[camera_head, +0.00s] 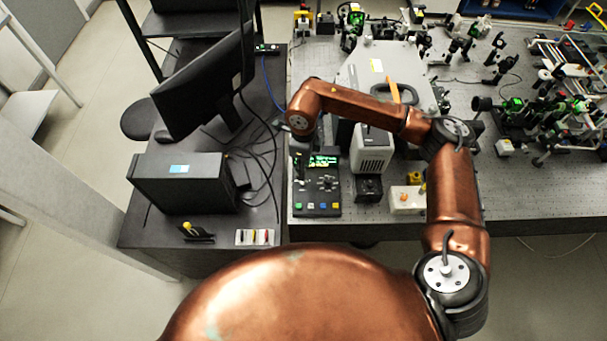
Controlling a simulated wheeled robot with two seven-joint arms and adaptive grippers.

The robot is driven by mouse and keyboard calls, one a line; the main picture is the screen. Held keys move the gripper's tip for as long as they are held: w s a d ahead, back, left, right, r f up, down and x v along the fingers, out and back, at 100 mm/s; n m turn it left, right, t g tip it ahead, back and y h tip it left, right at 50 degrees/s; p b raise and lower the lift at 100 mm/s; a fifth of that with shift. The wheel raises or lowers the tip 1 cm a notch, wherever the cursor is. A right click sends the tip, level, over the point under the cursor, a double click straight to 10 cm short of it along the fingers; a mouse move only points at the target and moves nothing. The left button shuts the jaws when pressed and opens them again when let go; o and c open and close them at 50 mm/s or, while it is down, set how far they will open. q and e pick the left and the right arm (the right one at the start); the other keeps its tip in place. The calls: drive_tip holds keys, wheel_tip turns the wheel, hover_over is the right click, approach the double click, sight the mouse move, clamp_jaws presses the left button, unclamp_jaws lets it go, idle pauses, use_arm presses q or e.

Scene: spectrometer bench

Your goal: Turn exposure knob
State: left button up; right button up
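A black control box (317,205) with a lit green display, small knobs and coloured buttons sits at the front left edge of the optical bench. The exposure knob is among its small controls, but I cannot tell which one it is. My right arm comes in from the right and bends over the bench. Its wrist is above the box's back left corner. My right gripper (300,166) points down over the left part of the box, dark and small. Its fingers cannot be made out, nor can any contact with a knob. My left gripper is not in view.
A grey-white instrument (372,150) stands right of the box. A white box with an orange button (407,199) is farther right. On the left desk are a monitor (205,85), a black case (180,183) and loose cables. Optics crowd the bench's back right.

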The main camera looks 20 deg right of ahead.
wheel_tip(320, 180, up, 5)
drive_tip(key=shift+r, duration=0.2)
idle(0.6)
